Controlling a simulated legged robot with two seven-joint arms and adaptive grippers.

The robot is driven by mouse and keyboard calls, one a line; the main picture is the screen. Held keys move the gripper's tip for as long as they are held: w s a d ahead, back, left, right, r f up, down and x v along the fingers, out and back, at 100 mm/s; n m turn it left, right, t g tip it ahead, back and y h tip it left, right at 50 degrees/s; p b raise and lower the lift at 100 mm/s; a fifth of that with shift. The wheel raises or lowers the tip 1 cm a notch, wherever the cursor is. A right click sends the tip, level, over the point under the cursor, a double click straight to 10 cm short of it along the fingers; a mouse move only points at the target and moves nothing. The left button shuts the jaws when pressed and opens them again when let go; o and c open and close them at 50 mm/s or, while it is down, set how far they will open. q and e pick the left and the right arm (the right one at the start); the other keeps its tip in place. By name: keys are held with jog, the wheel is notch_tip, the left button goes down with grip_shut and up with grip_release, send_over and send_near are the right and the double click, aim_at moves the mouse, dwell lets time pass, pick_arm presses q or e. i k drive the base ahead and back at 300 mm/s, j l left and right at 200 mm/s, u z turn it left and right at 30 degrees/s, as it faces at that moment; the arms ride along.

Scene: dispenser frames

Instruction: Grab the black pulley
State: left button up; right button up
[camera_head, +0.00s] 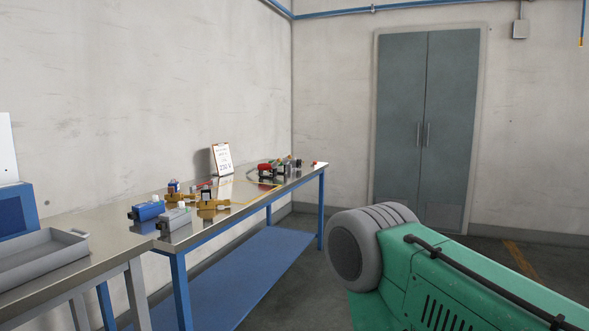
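I cannot pick out the black pulley for certain. Several small parts, some dark, lie around a red part (265,170) toward the far end of the metal-topped workbench (232,205), too small to name. Neither my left gripper nor my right gripper shows in this view.
The bench also holds a blue box (147,210), a grey box (173,218), brass fittings (208,208) and a clipboard (222,159). A grey tray (40,262) is on the nearer table at left. Grey double doors (425,120) stand in the back wall.

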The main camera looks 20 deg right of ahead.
aim_at(294, 164)
jog(key=i+l+z, duration=0.7)
jog(key=i+z, duration=0.35)
jog(key=i, duration=0.2)
jog(key=i+z, duration=0.25)
jog(key=i, duration=1.65)
